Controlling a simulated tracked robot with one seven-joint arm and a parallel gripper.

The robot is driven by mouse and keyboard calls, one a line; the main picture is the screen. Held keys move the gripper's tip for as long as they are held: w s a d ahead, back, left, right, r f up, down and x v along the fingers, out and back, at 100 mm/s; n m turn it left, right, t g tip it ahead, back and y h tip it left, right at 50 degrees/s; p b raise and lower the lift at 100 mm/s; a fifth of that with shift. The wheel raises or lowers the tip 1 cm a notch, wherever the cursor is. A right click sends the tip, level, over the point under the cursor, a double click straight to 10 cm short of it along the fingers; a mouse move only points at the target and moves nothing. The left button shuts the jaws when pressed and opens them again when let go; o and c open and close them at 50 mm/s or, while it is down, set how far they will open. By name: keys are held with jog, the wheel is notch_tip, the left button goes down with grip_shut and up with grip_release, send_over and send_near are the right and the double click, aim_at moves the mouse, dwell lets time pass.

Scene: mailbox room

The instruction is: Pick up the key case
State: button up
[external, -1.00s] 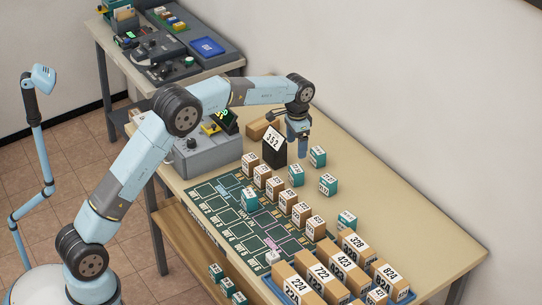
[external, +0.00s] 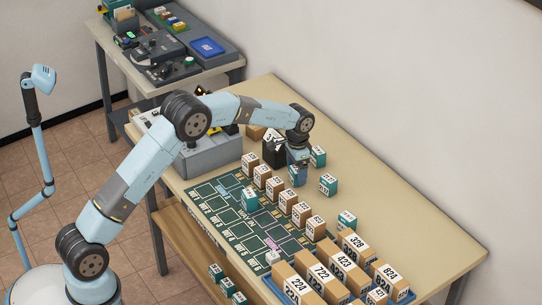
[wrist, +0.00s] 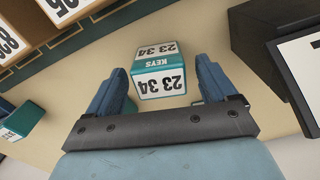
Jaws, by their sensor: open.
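The key case (wrist: 160,72) is a small teal and white box labelled "KEYS" and "23 34". In the wrist view it stands on the table between and just beyond the tips of my open gripper (wrist: 160,82). The fingers are on either side of it and do not hold it. In the external view my gripper (external: 298,166) points down over the table, and the teal case (external: 298,178) shows in part beneath it.
A black box with a number card (external: 273,152) stands close to the left of my gripper. Other teal cases (external: 328,184) stand to the right. A row of small numbered cartons (external: 285,200) and a green mat (external: 215,205) lie in front. The table's right side (external: 420,240) is clear.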

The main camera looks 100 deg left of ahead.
jog(key=shift+f, duration=0.85)
jog(key=shift+c, duration=0.5)
jog(key=c, duration=1)
jog(key=shift+r, duration=0.1)
